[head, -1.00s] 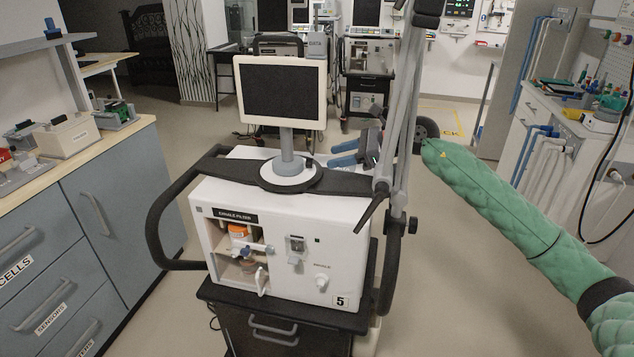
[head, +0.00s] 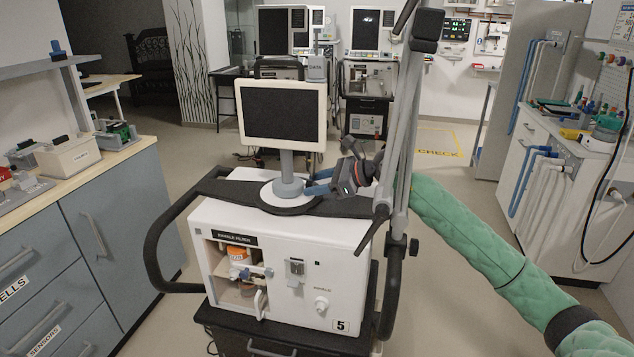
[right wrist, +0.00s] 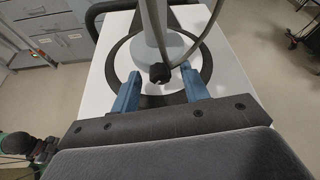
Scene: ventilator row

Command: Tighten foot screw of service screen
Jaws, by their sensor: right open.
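The service screen (head: 283,113) is a dark panel in a cream frame. Its grey post (head: 287,165) stands in a round foot on top of the white ventilator (head: 285,223). In the right wrist view a black foot screw (right wrist: 159,73) sits low at the front of the post (right wrist: 153,30). My right gripper (head: 309,183) is open beside the post, on its right in the head view. In the right wrist view its two blue fingers (right wrist: 160,80) lie either side of the screw, apart from it. In the head view I cannot make out the screw. My left gripper is not in view.
A grey jointed support arm (head: 397,140) rises close to the right of the screen, near my green-sleeved right arm. A dark handle rail (head: 160,230) curves round the ventilator's left side. A drawer cabinet (head: 120,220) stands left. The floor between is clear.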

